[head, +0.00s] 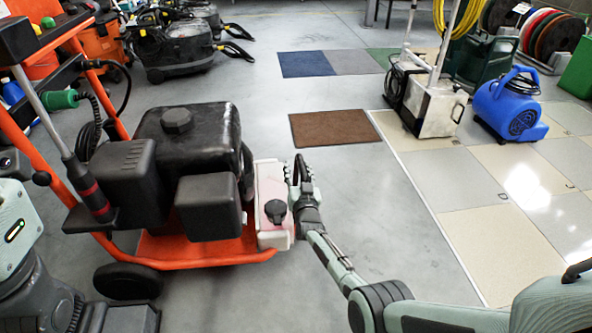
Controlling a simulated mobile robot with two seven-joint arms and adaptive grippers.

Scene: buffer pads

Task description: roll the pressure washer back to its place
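The pressure washer (187,140) stands at the left, upright on an orange tube frame with black wheels. It has a black engine block, a pale tank (270,190) on its right side and a spray lance along its left. My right gripper (299,168) is at the right side of the pale tank, very close to it. I cannot tell whether it touches, and its finger gap is hidden at this angle. Part of my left arm (18,235) shows at the lower left, beside the washer. I cannot make out my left gripper.
A brown mat (334,127) lies on open grey floor beyond the washer. Tiled floor (500,225) lies to the right, with a metal tank machine (433,103) and a blue blower (509,106) on it. Black vacuums (172,45) stand at the back left. Blue, grey and green mats (306,64) lie behind.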

